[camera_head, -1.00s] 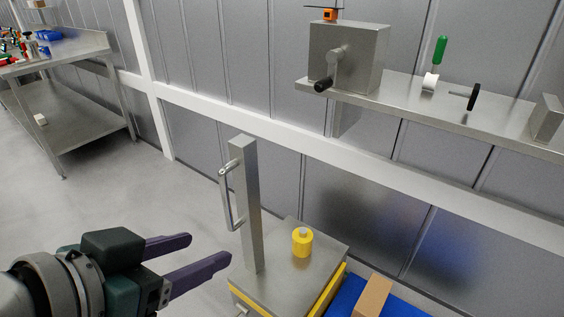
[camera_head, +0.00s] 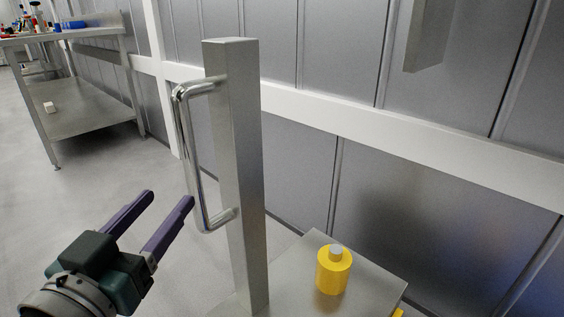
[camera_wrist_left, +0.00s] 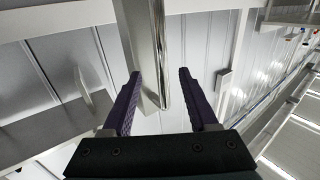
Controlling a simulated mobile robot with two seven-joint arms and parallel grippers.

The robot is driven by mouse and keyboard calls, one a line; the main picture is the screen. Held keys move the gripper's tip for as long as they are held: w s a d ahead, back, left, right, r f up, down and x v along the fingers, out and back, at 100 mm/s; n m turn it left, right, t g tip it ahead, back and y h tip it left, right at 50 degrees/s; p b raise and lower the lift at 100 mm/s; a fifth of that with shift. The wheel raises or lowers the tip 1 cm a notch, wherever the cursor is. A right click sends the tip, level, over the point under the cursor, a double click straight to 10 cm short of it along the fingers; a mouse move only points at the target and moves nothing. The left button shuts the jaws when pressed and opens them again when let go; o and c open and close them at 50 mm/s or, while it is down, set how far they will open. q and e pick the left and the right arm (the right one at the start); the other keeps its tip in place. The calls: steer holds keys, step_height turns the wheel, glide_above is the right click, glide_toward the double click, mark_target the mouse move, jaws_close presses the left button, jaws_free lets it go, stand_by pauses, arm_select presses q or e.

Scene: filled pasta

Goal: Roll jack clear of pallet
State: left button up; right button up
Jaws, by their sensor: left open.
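The jack is a steel post (camera_head: 240,180) standing on a flat steel deck (camera_head: 330,240), with a bent bar handle (camera_head: 185,150) on the post's left side. In the left wrist view the shiny post and handle (camera_wrist_left: 158,50) show beyond and between the open fingers (camera_wrist_left: 160,74). The jack's wheels and the pallet are out of view. My right gripper is not in view.
A yellow cylinder with a grey top (camera_head: 333,272) stands on the deck. A metal wall with a white rail (camera_head: 400,140) runs close behind the jack. A steel workbench (camera_head: 90,120) stands at the back left. The grey floor (camera_head: 100,190) at left is clear.

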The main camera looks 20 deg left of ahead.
mark_target(189, 176)
arm_select(q)
steer(key=w, duration=0.2)
steer(key=w+a+b, duration=0.1)
steer(key=w, duration=0.2)
steer(key=w+b, duration=0.1)
steer(key=w, duration=0.2)
steer(key=shift+w+a+f, duration=0.1)
steer(key=shift+a+f, duration=0.1)
steer(key=shift+a, duration=0.2)
steer(key=shift+w+a+b, duration=0.15)
steer(key=shift+w+b, duration=0.2)
steer(key=shift+w, duration=0.25)
jaws_close()
stand_by(0.5)
